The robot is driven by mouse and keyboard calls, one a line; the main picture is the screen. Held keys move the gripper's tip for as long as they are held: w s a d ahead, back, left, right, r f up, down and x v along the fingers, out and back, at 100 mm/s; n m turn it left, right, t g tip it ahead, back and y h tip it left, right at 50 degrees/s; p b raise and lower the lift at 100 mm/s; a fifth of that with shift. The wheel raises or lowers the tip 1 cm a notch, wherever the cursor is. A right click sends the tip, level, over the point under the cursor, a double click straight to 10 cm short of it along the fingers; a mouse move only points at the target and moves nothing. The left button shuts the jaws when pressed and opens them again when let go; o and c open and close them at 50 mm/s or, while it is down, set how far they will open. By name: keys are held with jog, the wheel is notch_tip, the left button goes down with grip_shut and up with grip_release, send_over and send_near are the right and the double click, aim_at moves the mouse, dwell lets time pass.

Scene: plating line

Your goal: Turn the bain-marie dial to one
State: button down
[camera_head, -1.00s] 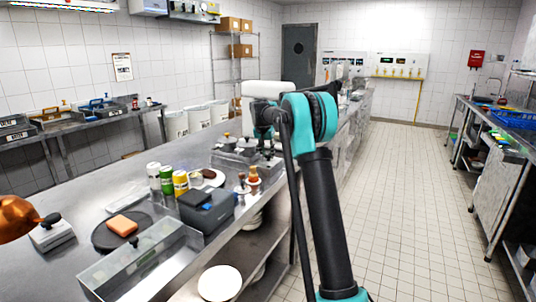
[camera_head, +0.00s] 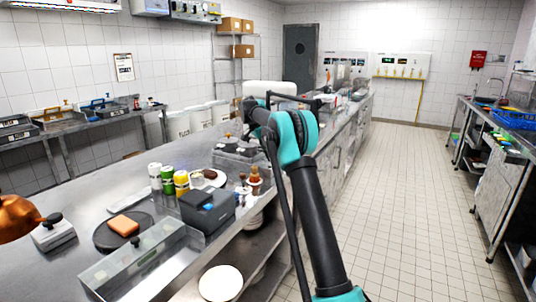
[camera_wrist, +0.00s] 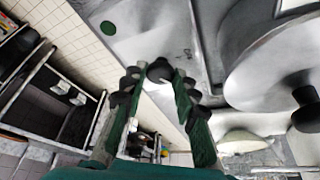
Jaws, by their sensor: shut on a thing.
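The bain-marie dial (camera_wrist: 160,69) is a small black knob on a steel face in the wrist view. My gripper (camera_wrist: 158,76) has its two green-padded fingers closed around it, one on each side. The fingers partly cover the dial, and I cannot read its setting. Beside it on the right is a round steel lid (camera_wrist: 270,62) with a black knob. In the head view, steel pans with lidded tops (camera_head: 238,148) stand on the counter left of my arm. My arm hides the fingertips and dial there.
The long steel counter (camera_head: 80,262) carries a dark box-like device (camera_head: 207,210), several cans (camera_head: 168,180) and an orange block on a dark round plate (camera_head: 98,236). A copper lamp (camera_head: 16,218) hangs at the left. The tiled aisle (camera_head: 405,200) to the right is clear.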

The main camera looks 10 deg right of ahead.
jog(key=shift+m, duration=0.3)
jog(key=c, duration=1.2)
grip_release()
jog(key=v, duration=1.2)
jog(key=shift+w, duration=0.1)
